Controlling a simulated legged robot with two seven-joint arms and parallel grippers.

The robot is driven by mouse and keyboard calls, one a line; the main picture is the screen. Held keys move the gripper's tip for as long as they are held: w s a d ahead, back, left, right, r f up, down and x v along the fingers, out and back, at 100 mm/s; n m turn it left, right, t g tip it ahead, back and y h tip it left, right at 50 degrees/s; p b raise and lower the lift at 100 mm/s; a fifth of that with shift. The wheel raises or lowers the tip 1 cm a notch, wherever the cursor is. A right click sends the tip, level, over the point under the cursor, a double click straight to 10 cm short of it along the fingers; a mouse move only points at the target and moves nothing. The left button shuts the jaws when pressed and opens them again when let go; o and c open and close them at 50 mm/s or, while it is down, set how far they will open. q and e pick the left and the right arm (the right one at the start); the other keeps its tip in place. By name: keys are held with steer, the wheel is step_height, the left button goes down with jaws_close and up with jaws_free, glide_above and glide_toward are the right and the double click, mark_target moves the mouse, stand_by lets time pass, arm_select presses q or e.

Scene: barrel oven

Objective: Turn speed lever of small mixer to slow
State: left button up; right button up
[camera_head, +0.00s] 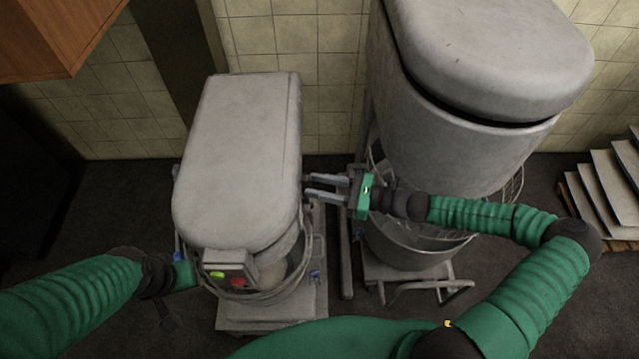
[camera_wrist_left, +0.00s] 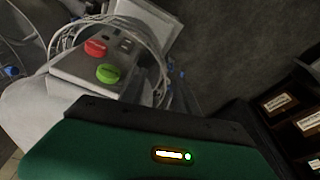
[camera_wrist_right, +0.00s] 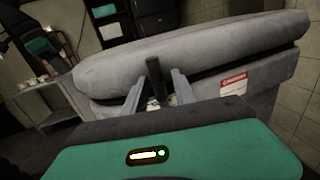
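The small mixer (camera_head: 240,140), a grey rounded machine, stands left of centre in the head view. A control box (camera_head: 229,265) with a green and a red button is on its front; it also shows in the left wrist view (camera_wrist_left: 85,72). In the right wrist view, a dark upright lever (camera_wrist_right: 156,80) at the mixer's side stands between my right gripper's fingers (camera_wrist_right: 168,90). They are parted, and the lever looks nearer the left finger; contact is unclear. In the head view, my right gripper (camera_head: 310,188) points left at the mixer's right side. My left gripper (camera_head: 185,272) is beside the bowl guard, its fingers not clear.
A large mixer (camera_head: 450,130) stands close on the right, my right arm passing in front of it. Stacked trays (camera_head: 610,195) are at the far right. A wooden cabinet (camera_head: 50,40) hangs at upper left.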

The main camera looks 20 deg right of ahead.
steer(key=shift+w+d, duration=0.1)
steer(key=shift+d, duration=0.1)
steer(key=shift+s+a+r, duration=0.15)
steer(key=shift+s+a, duration=0.05)
steer(key=shift+a, duration=0.65)
jaws_close()
steer(key=shift+w+d, duration=0.15)
steer(key=shift+d, duration=0.05)
